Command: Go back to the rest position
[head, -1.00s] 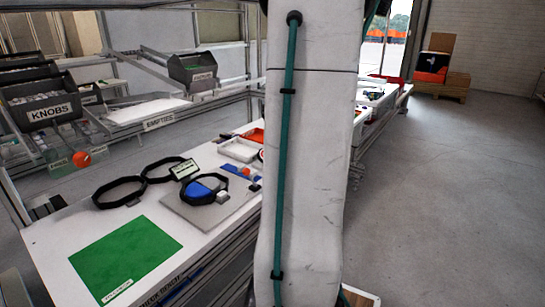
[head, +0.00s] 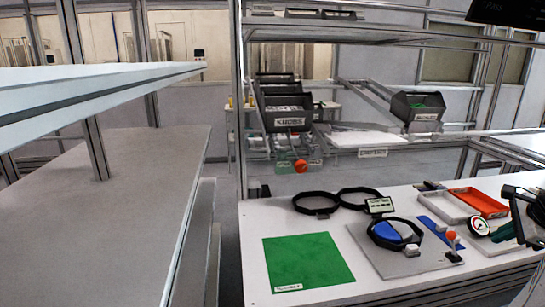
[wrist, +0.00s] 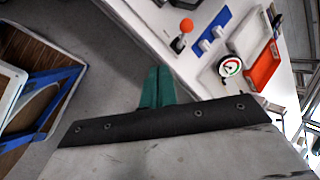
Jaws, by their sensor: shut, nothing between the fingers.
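My gripper (wrist: 158,87) shows in the wrist view as two teal fingers pressed together with nothing between them. It hangs over the grey floor beside the white bench (wrist: 160,12). In the head view, black and teal parts at the right edge look like my gripper (head: 503,232), near the right end of the bench (head: 262,222). The rest of my arm is mostly out of that view.
The bench holds a green mat (head: 308,260), black rings (head: 316,203), a grey plate (head: 432,263), a dial gauge (head: 479,227) and a red tray (head: 480,202). A box with a blue frame (wrist: 42,95) stands left in the wrist view. A grey worktop (head: 110,215) is at left.

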